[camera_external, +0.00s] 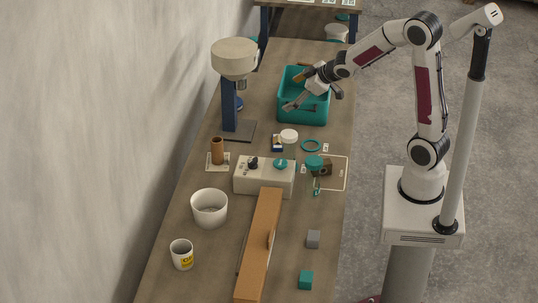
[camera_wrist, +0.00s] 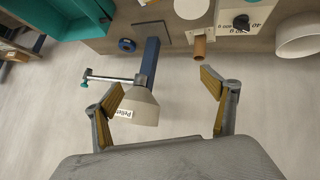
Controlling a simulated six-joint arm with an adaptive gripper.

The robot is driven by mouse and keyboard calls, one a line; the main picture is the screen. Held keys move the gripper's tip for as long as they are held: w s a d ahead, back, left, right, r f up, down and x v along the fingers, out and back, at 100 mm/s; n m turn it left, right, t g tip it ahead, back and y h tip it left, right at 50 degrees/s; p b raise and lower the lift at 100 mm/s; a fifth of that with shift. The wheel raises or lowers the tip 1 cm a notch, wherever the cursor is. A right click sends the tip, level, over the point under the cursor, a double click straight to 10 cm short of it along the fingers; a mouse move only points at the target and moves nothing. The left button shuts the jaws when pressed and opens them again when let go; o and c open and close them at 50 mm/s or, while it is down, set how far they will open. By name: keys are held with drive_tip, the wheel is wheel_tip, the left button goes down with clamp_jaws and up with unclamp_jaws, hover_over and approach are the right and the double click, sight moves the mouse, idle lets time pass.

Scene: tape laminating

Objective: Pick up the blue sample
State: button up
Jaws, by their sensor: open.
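I cannot clearly make out which thing is the blue sample. A small dark blue and white item (camera_external: 277,143) lies on the bench in front of the press, in the external view, too small to identify. My gripper (camera_external: 293,91) is over the teal bin, farther back along the bench than that item. In the wrist view my gripper (camera_wrist: 163,94) has its yellow-padded fingers spread wide, with nothing between them. The wrist view looks toward the press and the wall side, and shows no clear blue sample.
The press has a blue column (camera_external: 229,102) and a cream head (camera_external: 234,59), left of the teal bin (camera_external: 303,118). A control box (camera_external: 264,178), white bowl (camera_external: 209,208), mug (camera_external: 181,254), orange-brown beam (camera_external: 259,245), grey cube (camera_external: 313,239) and teal cube (camera_external: 306,280) stand nearer.

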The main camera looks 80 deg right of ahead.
drive_tip(key=w+d+f, duration=0.2)
drive_tip(key=d+f, duration=0.3)
drive_tip(key=t+y, duration=0.3)
drive_tip(key=y, duration=0.1)
approach(279, 139)
drive_tip(key=w, duration=0.2)
drive_tip(key=shift+w+f, duration=0.1)
drive_tip(key=shift+w, duration=0.25)
drive_tip(key=shift+s+a+f+t, duration=0.15)
drive_tip(key=shift+s+f+t, duration=0.25)
drive_tip(key=shift+f, duration=0.35)
drive_tip(key=shift+w, duration=0.1)
drive_tip(key=shift+x, duration=1.25)
